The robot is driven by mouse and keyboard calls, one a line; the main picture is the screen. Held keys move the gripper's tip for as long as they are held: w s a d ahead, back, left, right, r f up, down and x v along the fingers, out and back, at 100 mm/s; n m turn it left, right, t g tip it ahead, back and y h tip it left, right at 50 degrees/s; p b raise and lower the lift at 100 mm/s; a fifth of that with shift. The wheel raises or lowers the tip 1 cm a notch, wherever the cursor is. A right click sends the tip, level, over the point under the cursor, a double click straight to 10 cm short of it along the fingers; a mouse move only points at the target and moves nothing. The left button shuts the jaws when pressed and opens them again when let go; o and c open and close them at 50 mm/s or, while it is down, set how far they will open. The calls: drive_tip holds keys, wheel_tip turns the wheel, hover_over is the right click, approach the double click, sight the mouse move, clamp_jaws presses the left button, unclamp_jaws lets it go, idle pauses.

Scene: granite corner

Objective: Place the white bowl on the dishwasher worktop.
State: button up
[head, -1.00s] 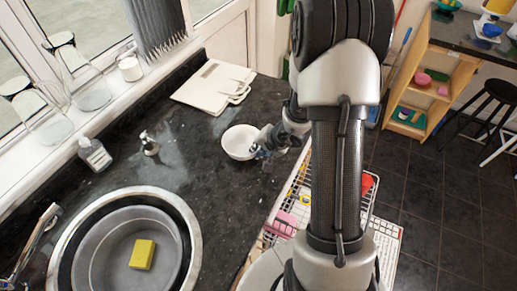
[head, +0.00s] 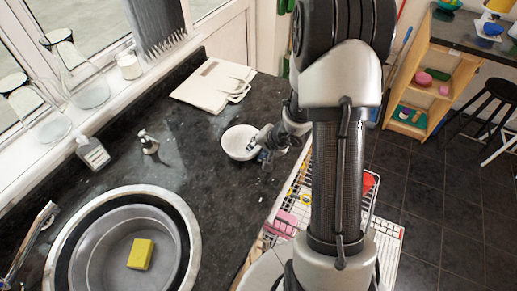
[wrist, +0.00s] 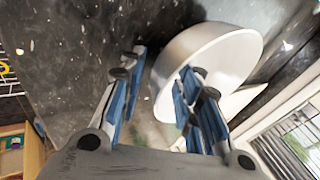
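The white bowl (head: 236,143) sits upright on the dark speckled worktop (head: 205,185) in the head view, near the worktop's right edge. My gripper (head: 257,147) is at the bowl's right side, with one fingertip over the rim. In the wrist view the bowl (wrist: 226,62) fills the upper middle. My gripper (wrist: 162,85) is open there, with one blue-padded finger in front of the bowl's inside and the other outside its wall. The wall lies between the fingers, and a gap shows, so it is not clamped. I cannot tell which part of the worktop is over a dishwasher.
A round sink (head: 62,232) with a grey basin and yellow sponge (head: 141,253) is at lower left. Soap bottles (head: 92,152) stand by the window. White boards (head: 212,84) lie behind the bowl. A wire rack (head: 283,222) is beside the worktop.

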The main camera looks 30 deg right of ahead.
drive_tip(key=shift+o, duration=0.2)
drive_tip(key=v, duration=1.2)
